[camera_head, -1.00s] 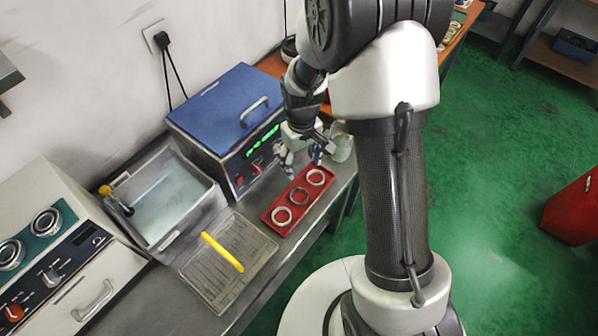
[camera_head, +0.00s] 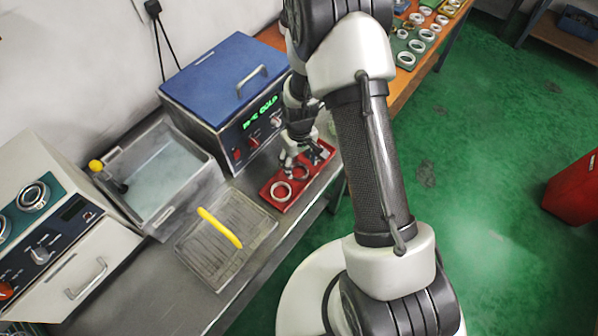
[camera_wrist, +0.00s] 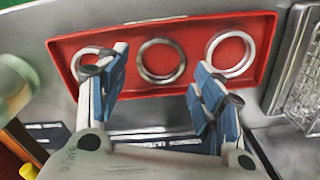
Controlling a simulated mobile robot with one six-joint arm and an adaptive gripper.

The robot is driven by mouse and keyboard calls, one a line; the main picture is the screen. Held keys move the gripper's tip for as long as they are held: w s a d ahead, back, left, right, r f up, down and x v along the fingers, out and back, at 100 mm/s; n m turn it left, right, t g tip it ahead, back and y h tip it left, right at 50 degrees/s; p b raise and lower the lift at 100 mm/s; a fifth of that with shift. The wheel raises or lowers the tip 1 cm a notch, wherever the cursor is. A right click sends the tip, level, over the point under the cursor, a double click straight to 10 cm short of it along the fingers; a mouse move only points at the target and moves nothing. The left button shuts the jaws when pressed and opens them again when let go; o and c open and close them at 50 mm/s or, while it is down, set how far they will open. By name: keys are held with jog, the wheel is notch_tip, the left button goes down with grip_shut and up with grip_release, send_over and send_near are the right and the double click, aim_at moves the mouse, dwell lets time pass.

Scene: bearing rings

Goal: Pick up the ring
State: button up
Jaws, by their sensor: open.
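Three rings lie in a row in a red tray (camera_wrist: 120,33). In the wrist view the middle ring (camera_wrist: 161,41) is darker and metallic, the left ring (camera_wrist: 92,49) is pale and partly hidden by a finger, and the right ring (camera_wrist: 230,34) is pale. My gripper (camera_wrist: 158,80) is open and empty, its blue-padded fingers spread to either side of the middle ring. In the head view my gripper (camera_head: 291,168) is over the tray (camera_head: 266,201); a pale ring (camera_head: 272,193) shows at the tray's near end, and the far end is partly covered by my arm.
A blue-lidded bath (camera_head: 215,75) with a green display stands behind the tray. A wire-rack tray (camera_head: 222,262) with a yellow bar (camera_head: 220,227) and a clear water basin (camera_head: 160,185) lie to the left. An orange bench (camera_head: 420,70) with several rings is at upper right.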

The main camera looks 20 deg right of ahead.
aim_at(299, 170)
notch_tip(299, 170, down, 3)
jog(key=shift+f+b, duration=0.15)
jog(key=shift+b, duration=0.2)
jog(key=c, duration=0.8)
